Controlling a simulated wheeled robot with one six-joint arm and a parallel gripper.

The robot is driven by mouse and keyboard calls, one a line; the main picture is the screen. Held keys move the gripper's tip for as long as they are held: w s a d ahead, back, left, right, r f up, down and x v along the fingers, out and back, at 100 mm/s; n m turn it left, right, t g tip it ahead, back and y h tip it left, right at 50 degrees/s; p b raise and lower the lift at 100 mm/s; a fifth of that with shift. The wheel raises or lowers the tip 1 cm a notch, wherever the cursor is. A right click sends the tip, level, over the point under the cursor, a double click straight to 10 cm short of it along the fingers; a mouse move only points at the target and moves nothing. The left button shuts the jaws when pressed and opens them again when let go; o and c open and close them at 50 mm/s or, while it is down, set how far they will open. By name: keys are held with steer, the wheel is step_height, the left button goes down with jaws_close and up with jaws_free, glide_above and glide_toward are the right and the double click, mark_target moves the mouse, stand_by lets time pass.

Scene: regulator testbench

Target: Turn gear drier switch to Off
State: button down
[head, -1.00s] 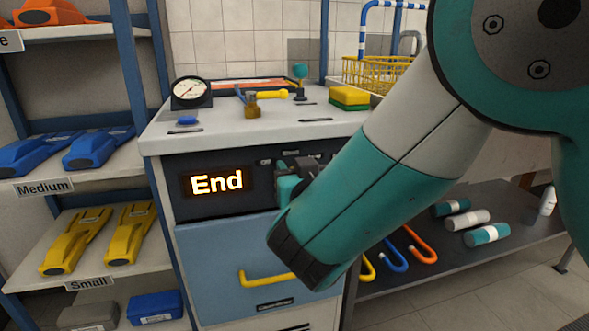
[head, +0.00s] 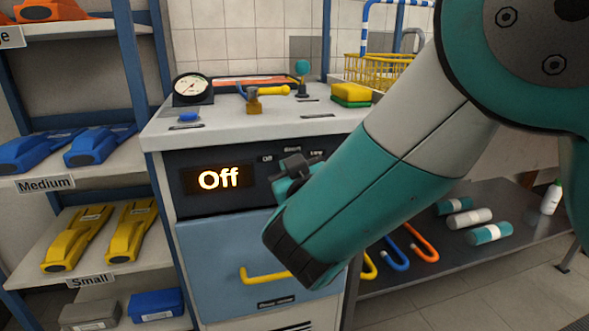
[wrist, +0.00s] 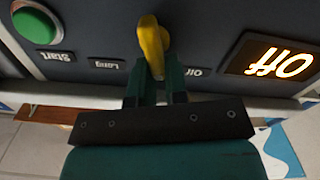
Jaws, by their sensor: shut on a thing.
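The gear drier's dark front panel (head: 222,165) carries a lit display (head: 218,179) that reads "Off". The display also shows upside down in the wrist view (wrist: 273,62). The yellow switch (wrist: 151,42) is in the wrist view, between the "Off" label (wrist: 196,72) and the "Long" label (wrist: 107,64). My gripper (wrist: 156,80) has its two teal fingers on either side of the switch's lower end, shut on it. In the head view my gripper (head: 296,166) is at the panel's right part, and my arm hides the switch.
A green Start button (wrist: 36,25) is on the panel. Below is a blue drawer with a yellow handle (head: 265,275). The worktop above holds a gauge (head: 192,88), tools and a sponge (head: 351,94). Shelves with blue and yellow gear stand left; a low bench (head: 470,250) is right.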

steer(key=shift+s+a+f+n, duration=0.1)
steer(key=shift+a+n, duration=0.1)
steer(key=shift+n, duration=0.85)
steer(key=shift+s+a+f+n, duration=0.1)
steer(key=shift+a+f+n, duration=0.1)
steer(key=shift+n, duration=0.9)
steer(key=shift+a+f+n, duration=0.1)
steer(key=shift+a+n, duration=0.1)
steer(key=shift+n, duration=0.85)
steer(key=c, duration=1.1)
jaws_free()
steer(key=shift+c, duration=0.2)
steer(key=b+v, duration=0.8)
steer(key=v, duration=0.9)
steer(key=shift+s, duration=0.2)
